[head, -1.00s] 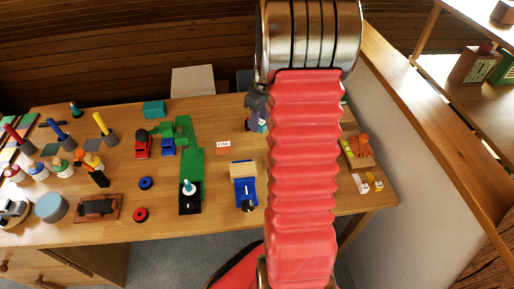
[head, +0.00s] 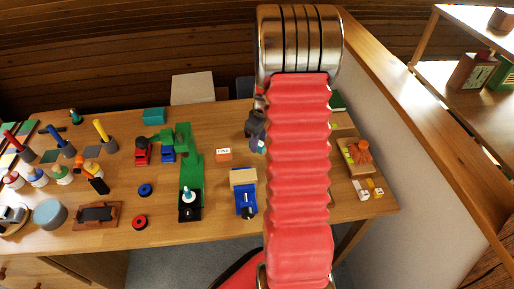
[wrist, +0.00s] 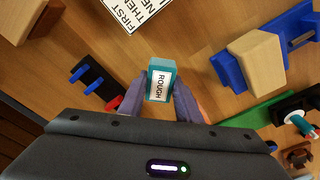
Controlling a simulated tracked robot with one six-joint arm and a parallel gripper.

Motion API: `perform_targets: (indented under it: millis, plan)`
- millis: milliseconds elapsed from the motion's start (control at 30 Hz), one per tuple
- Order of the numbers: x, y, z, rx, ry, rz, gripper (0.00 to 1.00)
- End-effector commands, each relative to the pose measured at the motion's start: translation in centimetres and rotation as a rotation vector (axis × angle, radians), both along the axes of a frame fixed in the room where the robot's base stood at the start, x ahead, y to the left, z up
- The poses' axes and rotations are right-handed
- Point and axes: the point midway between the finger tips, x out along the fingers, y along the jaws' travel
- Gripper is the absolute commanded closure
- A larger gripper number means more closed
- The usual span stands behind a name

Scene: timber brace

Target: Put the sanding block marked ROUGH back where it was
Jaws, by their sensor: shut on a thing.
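The teal sanding block with a white ROUGH label (wrist: 161,68) is between the two fingers of my gripper (wrist: 160,92) in the wrist view. The gripper is shut on it, with the label facing the camera. An orange block labelled FINE (head: 223,155) lies on the bench to the left of my gripper.
A blue vise holding a wooden block (wrist: 252,62) is right of the held block in the wrist view. A black piece with blue pegs (wrist: 93,78) is at left, a printed card (wrist: 133,10) at top. A green board (head: 190,165) lies left of the vise.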

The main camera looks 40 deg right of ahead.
Motion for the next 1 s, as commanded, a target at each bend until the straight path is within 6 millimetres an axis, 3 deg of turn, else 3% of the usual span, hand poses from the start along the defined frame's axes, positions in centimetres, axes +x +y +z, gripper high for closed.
perform_targets:
  millis: [200, 600, 633, 867, 1000]
  plan:
    - [0.0, 0.0, -2.5, 0.001, 0.001, 0.0, 0.9]
    - [0.0, 0.0, -2.9, 0.0, 0.0, 0.001, 0.9]
    - [0.0, 0.0, -2.9, 0.0, 0.0, 0.001, 0.68]
    - [0.0, 0.1, -2.9, 0.0, 0.0, 0.001, 0.52]
    - [0.1, 0.1, -2.9, 0.0, 0.0, 0.001, 0.51]
